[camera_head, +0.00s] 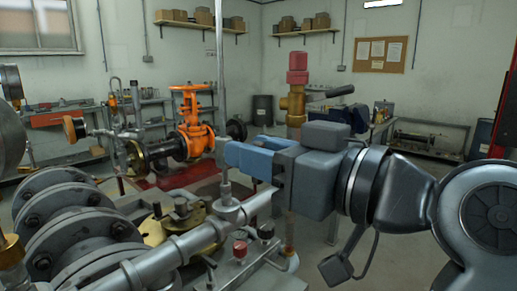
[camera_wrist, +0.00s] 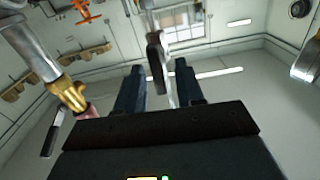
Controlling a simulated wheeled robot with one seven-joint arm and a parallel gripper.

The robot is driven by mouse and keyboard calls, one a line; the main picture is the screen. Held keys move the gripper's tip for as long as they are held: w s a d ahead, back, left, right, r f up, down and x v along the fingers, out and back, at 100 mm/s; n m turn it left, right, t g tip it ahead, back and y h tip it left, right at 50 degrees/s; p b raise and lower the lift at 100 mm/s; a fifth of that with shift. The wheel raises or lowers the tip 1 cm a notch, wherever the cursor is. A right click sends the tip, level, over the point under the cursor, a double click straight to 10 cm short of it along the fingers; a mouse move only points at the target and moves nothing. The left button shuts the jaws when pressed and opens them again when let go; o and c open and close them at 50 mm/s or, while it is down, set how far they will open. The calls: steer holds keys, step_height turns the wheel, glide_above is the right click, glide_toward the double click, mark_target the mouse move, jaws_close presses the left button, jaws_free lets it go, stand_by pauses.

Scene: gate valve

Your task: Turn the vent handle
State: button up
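A brass valve (camera_head: 292,105) with a red cap (camera_head: 298,62) stands upright behind my gripper in the head view. A dark lever handle (camera_head: 331,93) sticks out to its right; I take this for the vent handle, but I cannot be sure. The brass valve also shows at left in the wrist view (camera_wrist: 66,95). My gripper (camera_wrist: 158,78) points left in the head view, its blue fingers (camera_head: 248,157) above the grey pipe. In the wrist view the fingers are apart. A dark narrow piece (camera_wrist: 156,58) shows between or beyond them; its contact is unclear.
A grey pipe (camera_head: 190,245) with large flanges (camera_head: 75,220) crosses the front left. An orange gate valve (camera_head: 192,125) stands behind it. A thin vertical pipe (camera_head: 220,60) rises by my fingers. Small red and black knobs (camera_head: 240,248) sit below my gripper.

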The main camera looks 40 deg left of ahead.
steer(key=shift+a, duration=0.1)
jaws_close()
stand_by(0.3)
steer(key=shift+w+m+p, duration=0.1)
steer(key=shift+m+p, duration=0.3)
steer(key=shift+w+f+m+p, duration=0.2)
steer(key=shift+m+p, duration=2.4)
steer(key=shift+m, duration=0.15)
steer(key=shift+w+f+m+p, duration=0.2)
steer(key=shift+m+p, duration=2.35)
steer(key=shift+m, duration=0.25)
steer(key=shift+w+f+m+p, duration=0.2)
steer(key=shift+m+p, duration=2.4)
steer(key=shift+m, duration=0.15)
steer(key=shift+f, duration=0.1)
